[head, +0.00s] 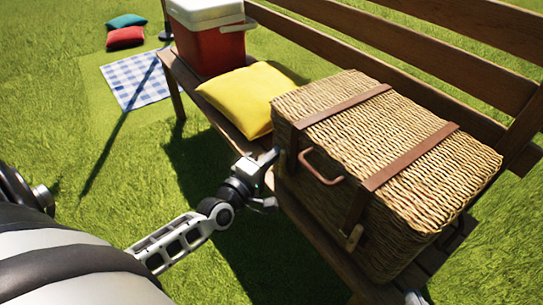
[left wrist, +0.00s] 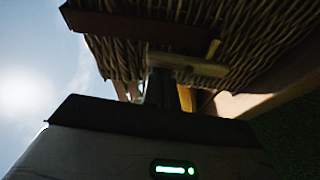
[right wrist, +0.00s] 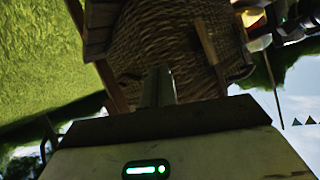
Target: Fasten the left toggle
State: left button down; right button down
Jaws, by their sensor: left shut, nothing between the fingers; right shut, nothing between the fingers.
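The wicker hamper (head: 400,165) stands closed on the bench with two brown leather straps over its lid. The left strap (head: 291,146) hangs down the front. My left gripper (head: 272,158) is shut and empty beside that strap's lower part. It hides the left toggle in the head view. In the left wrist view the wooden left toggle (left wrist: 190,65) lies crosswise at the shut fingertips (left wrist: 160,82), near the end of the strap (left wrist: 130,28). I cannot tell if they touch or if the toggle is through a loop. My right gripper (right wrist: 160,82) is shut and empty, facing the wicker.
The right strap (head: 410,157) ends at a wooden toggle (head: 354,238). A leather handle (head: 324,178) sits between the straps. A yellow cushion (head: 243,100) and a red cooler (head: 210,45) are left of the hamper on the bench. Grass in front is open.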

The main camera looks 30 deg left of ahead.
pick_arm(q)
jog(key=shift+d+m, duration=0.1)
jog(key=shift+m, duration=0.2)
jog(key=shift+s+d+m+t+b, duration=0.1)
jog(key=shift+d+m+t+b, duration=0.1)
jog(key=shift+m, duration=0.4)
jog(key=shift+d+m+t+b, duration=0.1)
jog(key=shift+m+t+b, duration=0.1)
jog(key=shift+m, duration=0.4)
jog(key=m, duration=0.1)
jog(key=d+m+h, duration=0.1)
jog(key=shift+s+r+m+t, duration=0.15)
jog(key=shift+s+m+t, duration=0.05)
jog(key=shift+m+t, duration=0.1)
pick_arm(e)
jog(key=shift+s+a+r, duration=0.1)
jog(key=shift+a+r, duration=0.05)
jog(key=shift+r, duration=0.05)
jog(key=shift+f, duration=0.3)
